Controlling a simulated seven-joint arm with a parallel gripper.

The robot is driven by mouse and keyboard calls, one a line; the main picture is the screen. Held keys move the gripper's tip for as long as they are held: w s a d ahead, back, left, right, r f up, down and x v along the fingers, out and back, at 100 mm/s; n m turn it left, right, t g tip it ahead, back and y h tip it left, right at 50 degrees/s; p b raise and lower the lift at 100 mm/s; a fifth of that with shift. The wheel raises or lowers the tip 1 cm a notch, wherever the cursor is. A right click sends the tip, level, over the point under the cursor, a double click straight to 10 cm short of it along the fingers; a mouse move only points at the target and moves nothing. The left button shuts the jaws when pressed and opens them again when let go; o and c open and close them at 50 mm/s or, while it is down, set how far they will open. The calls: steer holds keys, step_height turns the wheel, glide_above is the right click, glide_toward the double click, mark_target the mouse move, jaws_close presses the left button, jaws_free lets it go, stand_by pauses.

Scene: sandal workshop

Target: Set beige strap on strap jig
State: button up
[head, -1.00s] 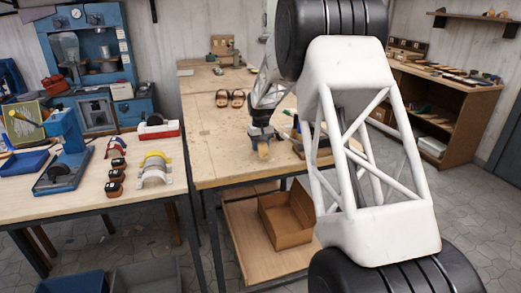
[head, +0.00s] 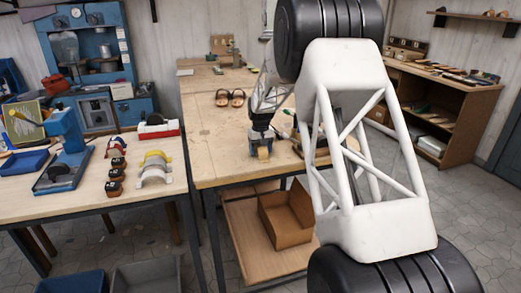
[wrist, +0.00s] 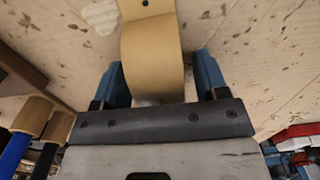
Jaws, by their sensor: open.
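The beige strap (wrist: 152,50) is a curved tan band with a small dark hole in its far end. It also shows below my gripper in the head view (head: 264,153), near the front edge of the wooden bench. My gripper (wrist: 160,78) is open, its blue fingers on either side of the strap's near part. It points down at the bench in the head view (head: 262,140). I cannot tell whether the fingers touch the strap. I cannot single out the strap jig for certain; arched pieces (head: 155,168) in yellow, grey and white stand on the left table.
Sandals (head: 230,98) lie farther back on the bench (head: 205,135). Several small dark blocks (head: 116,175) and a blue press (head: 62,150) stand on the left table. A cardboard box (head: 285,220) sits below the bench.

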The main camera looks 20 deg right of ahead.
steer(key=shift+r, duration=0.15)
step_height(320, 180, up, 12)
stand_by(0.7)
stand_by(0.8)
steer(key=shift+s+a+r, duration=0.1)
steer(key=shift+s+r, duration=0.1)
steer(key=shift+s, duration=0.1)
steer(key=s+a+r, duration=0.3)
steer(key=s, duration=0.6)
steer(key=s+a+r+t, duration=0.15)
steer(key=s+r, duration=0.25)
steer(key=s, duration=0.6)
steer(key=s+a+r, duration=0.3)
steer(key=s+a, duration=0.1)
steer(key=s, duration=0.5)
steer(key=s+a+f, duration=0.1)
steer(key=s+f, duration=0.1)
steer(key=s, duration=0.8)
steer(key=s+a+f, duration=0.1)
steer(key=s+f, duration=0.1)
steer(key=s, duration=0.8)
steer(key=s+a+f+t, duration=0.1)
steer(key=s+a+f, duration=0.1)
steer(key=s, duration=0.8)
steer(key=shift+s+f, duration=0.15)
steer(key=shift+f, duration=0.3)
steer(key=shift+o, duration=0.5)
